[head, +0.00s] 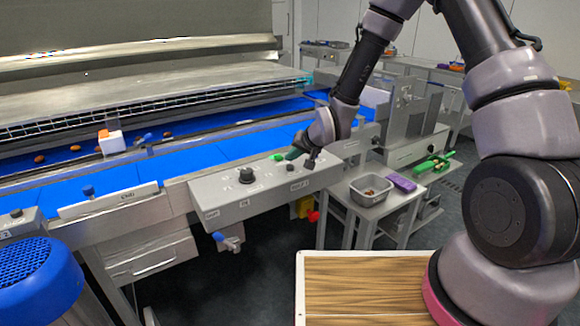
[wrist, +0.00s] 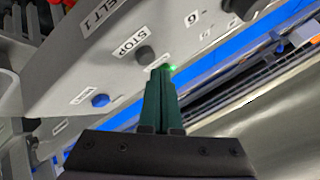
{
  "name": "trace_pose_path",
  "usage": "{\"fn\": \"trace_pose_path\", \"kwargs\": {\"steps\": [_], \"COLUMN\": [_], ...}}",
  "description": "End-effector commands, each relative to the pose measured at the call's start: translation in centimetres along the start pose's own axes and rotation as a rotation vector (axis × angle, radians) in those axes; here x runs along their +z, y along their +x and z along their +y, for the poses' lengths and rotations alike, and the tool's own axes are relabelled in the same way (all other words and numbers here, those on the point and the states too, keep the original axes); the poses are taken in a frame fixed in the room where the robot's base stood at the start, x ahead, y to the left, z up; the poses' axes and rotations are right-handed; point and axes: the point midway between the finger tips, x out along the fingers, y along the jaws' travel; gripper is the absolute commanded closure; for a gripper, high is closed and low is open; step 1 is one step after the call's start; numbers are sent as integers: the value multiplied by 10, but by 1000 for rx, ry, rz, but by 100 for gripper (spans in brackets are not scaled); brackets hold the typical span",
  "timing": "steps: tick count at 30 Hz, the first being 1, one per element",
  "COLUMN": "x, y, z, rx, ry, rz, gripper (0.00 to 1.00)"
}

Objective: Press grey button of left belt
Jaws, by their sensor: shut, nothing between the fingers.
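A grey control panel (head: 225,200) stands at the front of the blue belts in the head view. In the wrist view the panel (wrist: 190,38) carries a "BELT 1" label. A dark grey button (wrist: 145,55) sits beside the "STOP" label, and it also shows in the head view (head: 290,167). A blue button (wrist: 100,100) is to its lower left in the wrist view. My gripper (head: 291,155) points down at the panel in the head view.
A black knob (head: 246,175) is on the panel left of the buttons. A side table holds a grey bin (head: 370,190) and a purple object (head: 401,182). A wooden-topped surface (head: 365,285) is in front. A blue round object (head: 38,275) is at lower left.

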Motion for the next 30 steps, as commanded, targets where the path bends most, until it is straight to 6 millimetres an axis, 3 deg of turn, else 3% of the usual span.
{"fn": "trace_pose_path", "kwargs": {"steps": [30], "x": [6], "y": [9], "z": [6], "rx": [0], "ry": [0], "rz": [-1], "gripper": [100]}}
